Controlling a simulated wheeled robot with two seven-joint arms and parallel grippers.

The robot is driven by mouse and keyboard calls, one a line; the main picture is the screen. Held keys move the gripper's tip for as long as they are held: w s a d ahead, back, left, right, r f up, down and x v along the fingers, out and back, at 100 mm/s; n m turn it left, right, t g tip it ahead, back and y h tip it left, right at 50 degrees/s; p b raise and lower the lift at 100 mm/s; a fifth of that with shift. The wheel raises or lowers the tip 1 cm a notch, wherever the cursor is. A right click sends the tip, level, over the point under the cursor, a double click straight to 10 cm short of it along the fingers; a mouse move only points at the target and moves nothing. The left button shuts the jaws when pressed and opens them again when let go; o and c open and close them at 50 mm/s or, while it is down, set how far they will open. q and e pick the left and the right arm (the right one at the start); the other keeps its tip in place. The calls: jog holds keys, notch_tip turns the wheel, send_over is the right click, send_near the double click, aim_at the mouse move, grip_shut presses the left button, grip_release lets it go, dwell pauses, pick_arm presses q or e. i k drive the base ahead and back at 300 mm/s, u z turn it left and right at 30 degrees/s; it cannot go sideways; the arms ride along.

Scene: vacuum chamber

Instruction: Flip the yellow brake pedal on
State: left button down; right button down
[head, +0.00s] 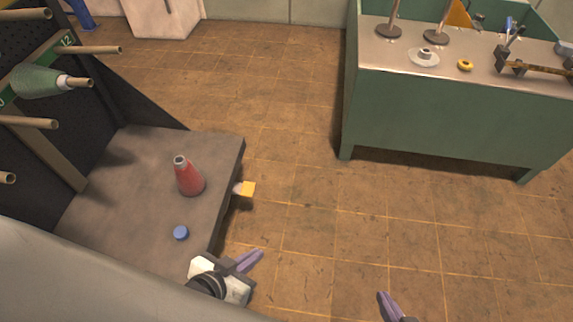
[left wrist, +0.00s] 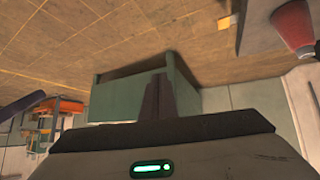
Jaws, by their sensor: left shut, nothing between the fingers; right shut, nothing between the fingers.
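The yellow brake pedal (head: 248,188) sticks out from the right side edge of the dark cart platform on the left of the head view. It also shows small near the top in the left wrist view (left wrist: 225,22). My left gripper (head: 249,260) is below the pedal in the head view, apart from it, shut and empty. Its shut fingers also show in the left wrist view (left wrist: 157,98). My right gripper (head: 384,296) is at the bottom edge, right of centre, far from the pedal, shut and empty; only its tip shows.
The cart platform (head: 145,210) bears a red cone-shaped bobbin (head: 188,176) and a blue cap (head: 181,232). A rack with pegs holds a green cone (head: 45,83). A green workbench (head: 450,125) with tools stands at the upper right. The tiled floor (head: 300,200) between is clear.

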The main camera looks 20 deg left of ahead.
aim_at(246, 189)
jog(key=u, duration=0.25)
jog(key=i, duration=1.25)
jog(key=u, duration=0.65)
